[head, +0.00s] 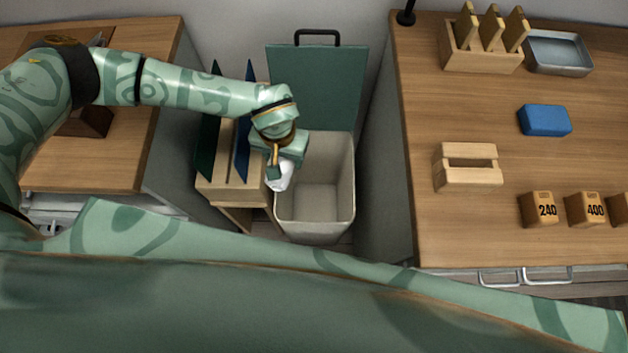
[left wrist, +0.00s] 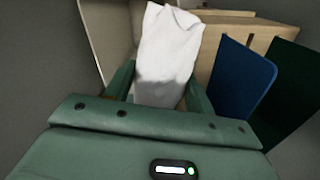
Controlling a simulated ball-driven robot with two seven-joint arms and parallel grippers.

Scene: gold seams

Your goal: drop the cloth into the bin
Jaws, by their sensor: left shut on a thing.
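My left gripper (head: 277,172) is shut on a white cloth (head: 283,180), which hangs bunched from its fingers. The cloth also shows in the left wrist view (left wrist: 168,55), between the two green fingers of the left gripper (left wrist: 160,92). The bin (head: 346,200) is pale grey, open-topped and looks empty, with its dark green lid (head: 330,85) raised behind it. In the head view the cloth is at the left rim of the bin, in front of the wooden rack. I cannot tell its height above the rim. My right gripper is not in view.
A wooden rack (head: 215,185) with green and blue panels (head: 243,120) stands against the bin's left side. To the right, a wooden worktop (head: 470,110) carries a blue block (head: 544,120), a slotted wooden block (head: 467,167), numbered blocks (head: 540,210) and a metal tray (head: 558,52).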

